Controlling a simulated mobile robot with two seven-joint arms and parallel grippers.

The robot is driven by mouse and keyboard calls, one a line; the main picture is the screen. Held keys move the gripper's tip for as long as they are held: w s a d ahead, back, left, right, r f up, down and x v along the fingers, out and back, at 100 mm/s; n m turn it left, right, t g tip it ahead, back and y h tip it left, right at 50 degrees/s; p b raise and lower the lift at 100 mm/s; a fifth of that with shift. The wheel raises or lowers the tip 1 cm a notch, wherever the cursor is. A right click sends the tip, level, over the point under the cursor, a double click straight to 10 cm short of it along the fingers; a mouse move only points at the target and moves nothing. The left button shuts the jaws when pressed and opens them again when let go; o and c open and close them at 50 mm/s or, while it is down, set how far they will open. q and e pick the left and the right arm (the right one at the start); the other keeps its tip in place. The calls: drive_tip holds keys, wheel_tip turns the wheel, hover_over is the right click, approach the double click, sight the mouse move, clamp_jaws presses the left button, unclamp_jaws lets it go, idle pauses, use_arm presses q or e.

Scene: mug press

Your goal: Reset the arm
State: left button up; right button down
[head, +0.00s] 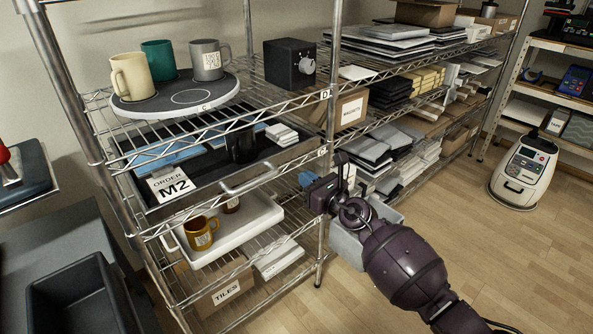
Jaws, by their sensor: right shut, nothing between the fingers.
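My right arm comes in from the lower right, and its dark purple gripper (308,182) is beside the front post of the wire shelving, in front of the middle shelf levels. The gripper is shut and holds nothing. Its tips are small and partly hard to make out against the shelf. My left gripper is not in view.
Below, a white tray (255,222) carries a mustard mug (200,232). Open wooden floor (480,240) lies right.

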drive_tip(key=s+d+r+m+t+h+p, duration=0.1)
drive_tip(key=s+d+r+m+t+h, duration=0.35)
drive_tip(key=m, duration=1.35)
use_arm(q)
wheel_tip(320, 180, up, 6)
drive_tip(key=p, duration=0.6)
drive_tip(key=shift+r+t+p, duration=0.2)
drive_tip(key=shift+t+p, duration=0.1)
use_arm(e)
drive_tip(key=s+d+f+m+g+h, duration=0.2)
drive_tip(key=s+d+f+m, duration=0.3)
drive_tip(key=s, duration=0.9)
drive_tip(key=s+d+f+m+g+h, duration=0.2)
drive_tip(key=s+d+f+m, duration=0.4)
drive_tip(key=s+m, duration=0.5)
drive_tip(key=s+d+f+m+g+h, duration=0.2)
drive_tip(key=s+d+f+m, duration=0.4)
drive_tip(key=s, duration=1.2)
drive_tip(key=shift+d+m+g, duration=0.45)
drive_tip(key=shift+m+g, duration=0.4)
drive_tip(key=shift+m, duration=0.35)
drive_tip(key=shift+h, duration=0.25)
